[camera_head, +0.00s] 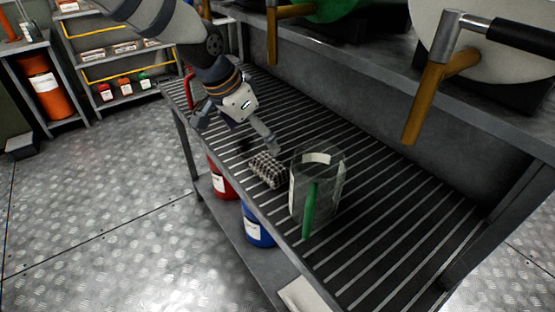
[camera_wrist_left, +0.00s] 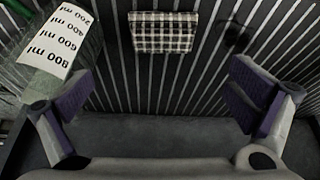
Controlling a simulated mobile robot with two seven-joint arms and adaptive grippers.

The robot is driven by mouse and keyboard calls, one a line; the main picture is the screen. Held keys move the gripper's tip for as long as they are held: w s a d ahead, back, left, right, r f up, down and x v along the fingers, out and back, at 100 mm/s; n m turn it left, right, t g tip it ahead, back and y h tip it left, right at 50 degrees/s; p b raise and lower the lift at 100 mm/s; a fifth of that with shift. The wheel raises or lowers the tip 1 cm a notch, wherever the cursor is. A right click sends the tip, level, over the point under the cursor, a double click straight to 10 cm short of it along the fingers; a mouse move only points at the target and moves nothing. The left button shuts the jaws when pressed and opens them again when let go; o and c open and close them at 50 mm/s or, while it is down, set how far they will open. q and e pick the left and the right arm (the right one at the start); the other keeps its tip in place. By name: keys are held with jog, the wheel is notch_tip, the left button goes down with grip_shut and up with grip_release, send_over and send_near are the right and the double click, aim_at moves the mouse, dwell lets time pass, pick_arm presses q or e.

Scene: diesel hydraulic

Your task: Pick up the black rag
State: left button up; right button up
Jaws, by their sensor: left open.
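The black rag (camera_head: 267,169) is a small folded cloth with a black and white check. It lies on the slatted bench top near its front edge, just left of a clear jug. In the left wrist view the rag (camera_wrist_left: 164,32) lies at the top middle, beyond the fingertips. My left gripper (camera_head: 238,134) is open and empty, above the bench and behind the rag in the head view. Its spread fingers also show in the left wrist view (camera_wrist_left: 160,92), apart from the rag. My right gripper is not in view.
The clear measuring jug (camera_head: 325,190) with a green handle stands beside the rag. Drums with brown taps (camera_head: 425,100) overhang the bench from the back shelf. Red (camera_head: 222,180) and blue (camera_head: 257,228) cans stand underneath. The bench top (camera_head: 400,230) right of the jug is clear.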

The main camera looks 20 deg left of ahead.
pick_arm(q)
jog(key=b, duration=0.1)
send_over(269, 162)
jog(key=s, duration=0.2)
notch_tip(269, 162, down, 6)
jog(key=shift+w+a+r, duration=0.15)
jog(key=shift+r, duration=0.1)
jog(key=x, duration=0.4)
jog(key=a+b+x, duration=0.1)
jog(key=x, duration=0.1)
jog(key=shift+d+f, duration=0.1)
jog(key=shift+d, duration=0.05)
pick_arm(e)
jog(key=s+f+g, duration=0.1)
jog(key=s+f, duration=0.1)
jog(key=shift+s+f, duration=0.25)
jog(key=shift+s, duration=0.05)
pick_arm(q)
jog(key=shift+c, duration=0.8)
jog(key=c, duration=0.9)
